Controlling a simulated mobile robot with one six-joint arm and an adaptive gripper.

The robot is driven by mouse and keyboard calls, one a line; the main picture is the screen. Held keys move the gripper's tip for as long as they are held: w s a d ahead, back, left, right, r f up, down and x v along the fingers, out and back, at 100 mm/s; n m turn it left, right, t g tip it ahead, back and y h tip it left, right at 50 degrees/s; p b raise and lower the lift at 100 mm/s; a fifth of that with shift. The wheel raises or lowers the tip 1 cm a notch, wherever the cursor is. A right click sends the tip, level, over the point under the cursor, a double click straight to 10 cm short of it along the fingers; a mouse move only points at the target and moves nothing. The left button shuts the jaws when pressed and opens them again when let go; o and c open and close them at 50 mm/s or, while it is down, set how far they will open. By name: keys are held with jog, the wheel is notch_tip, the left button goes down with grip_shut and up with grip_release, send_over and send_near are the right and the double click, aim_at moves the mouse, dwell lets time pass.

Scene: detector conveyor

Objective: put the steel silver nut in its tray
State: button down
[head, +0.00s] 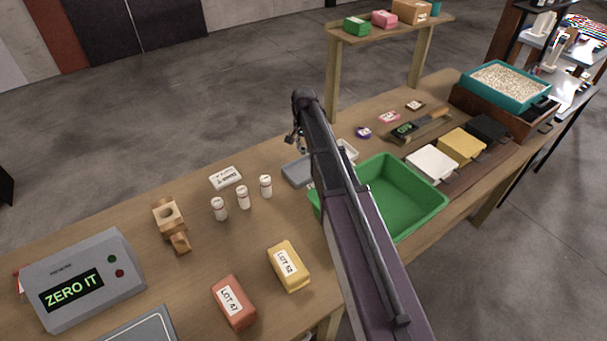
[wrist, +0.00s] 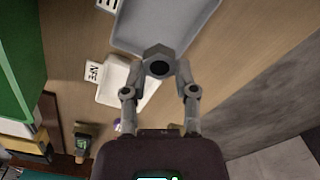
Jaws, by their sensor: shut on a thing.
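In the wrist view my gripper (wrist: 160,72) is shut on a dark grey hexagonal nut (wrist: 147,54), held between the two fingertips. The nut shows in front of the near edge of a grey tray (wrist: 190,22); its height above the tray is hard to tell. A white tray (wrist: 112,88) with a small label lies to the lower left of the nut. In the head view my arm partly hides the grey tray (head: 294,174) and the white tray (head: 349,150). My gripper shows only partly there, behind the arm's end, and the nut cannot be made out.
A green bin (head: 425,205) stands right of my arm. Three white bottles (head: 242,197), a wooden fixture (head: 171,225) and yellow (head: 290,268) and red (head: 233,303) blocks stand to the left. A raised shelf (head: 385,35) with boxes stands behind the bench.

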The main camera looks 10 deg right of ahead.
jog(key=shift+f, duration=0.1)
jog(key=b, duration=0.6)
send_over(304, 172)
notch_tip(304, 172, down, 6)
jog(key=shift+w, duration=0.15)
dwell(0.4)
jog(key=shift+f+b, duration=1.9)
jog(key=shift+b, duration=0.1)
jog(key=shift+f, duration=0.1)
jog(key=shift+c, duration=2)
grip_release()
jog(key=shift+r, duration=0.2)
notch_tip(304, 172, up, 12)
jog(key=p, duration=1.2)
